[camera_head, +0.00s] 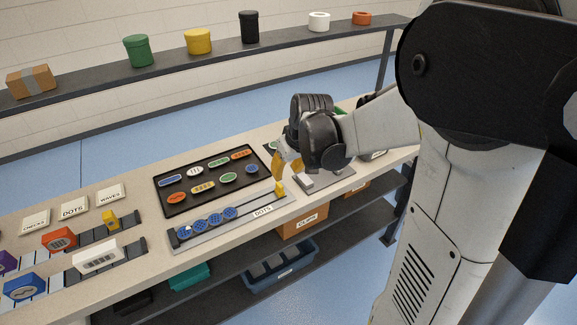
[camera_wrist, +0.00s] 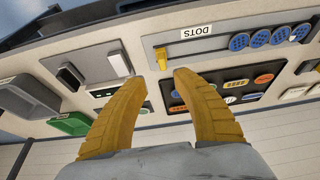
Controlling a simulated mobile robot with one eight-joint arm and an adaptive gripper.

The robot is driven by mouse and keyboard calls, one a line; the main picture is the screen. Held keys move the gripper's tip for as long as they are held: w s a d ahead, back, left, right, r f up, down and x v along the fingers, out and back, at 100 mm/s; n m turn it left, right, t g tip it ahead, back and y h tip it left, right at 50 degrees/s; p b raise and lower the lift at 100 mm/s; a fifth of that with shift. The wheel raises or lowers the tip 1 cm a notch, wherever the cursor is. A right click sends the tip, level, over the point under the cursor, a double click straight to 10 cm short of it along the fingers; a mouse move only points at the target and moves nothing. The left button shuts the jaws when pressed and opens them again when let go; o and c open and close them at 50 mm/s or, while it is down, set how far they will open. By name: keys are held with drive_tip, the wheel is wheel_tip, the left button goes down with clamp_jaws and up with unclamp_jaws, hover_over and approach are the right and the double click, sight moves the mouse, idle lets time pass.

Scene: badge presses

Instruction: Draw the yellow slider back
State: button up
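A yellow slider (camera_head: 279,187) stands at the right end of the grey rail (camera_head: 255,203) labelled DOTS, with several blue badges (camera_head: 214,219) toward the rail's left end. In the wrist view the slider (camera_wrist: 160,57) shows just beyond the gap between my fingertips. My gripper (camera_head: 285,163) has yellow fingers and hovers close to the slider, seemingly a little above or behind it. In the wrist view my gripper (camera_wrist: 160,78) has its fingers apart with nothing between them. Whether a finger touches the slider is not clear.
A black tray of coloured badges (camera_head: 212,175) lies behind the rail. A grey press base (camera_head: 325,182) is just right of the rail end. Another yellow block (camera_head: 110,220) stands far left by orange and white blocks. A shelf with canisters (camera_head: 199,42) runs behind.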

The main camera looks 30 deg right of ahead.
drive_tip(key=shift+v, duration=1.3)
drive_tip(key=s+a+r+t, duration=0.1)
drive_tip(key=s+a+r, duration=0.2)
drive_tip(key=s+a, duration=0.3)
drive_tip(key=s+a+r+t, duration=0.1)
drive_tip(key=s+a+r, duration=0.1)
drive_tip(key=s+a, duration=0.5)
drive_tip(key=shift+s+a+r+t, duration=0.25)
drive_tip(key=shift+s+r+t, duration=0.15)
drive_tip(key=shift+s, duration=0.8)
drive_tip(key=shift+d, duration=0.1)
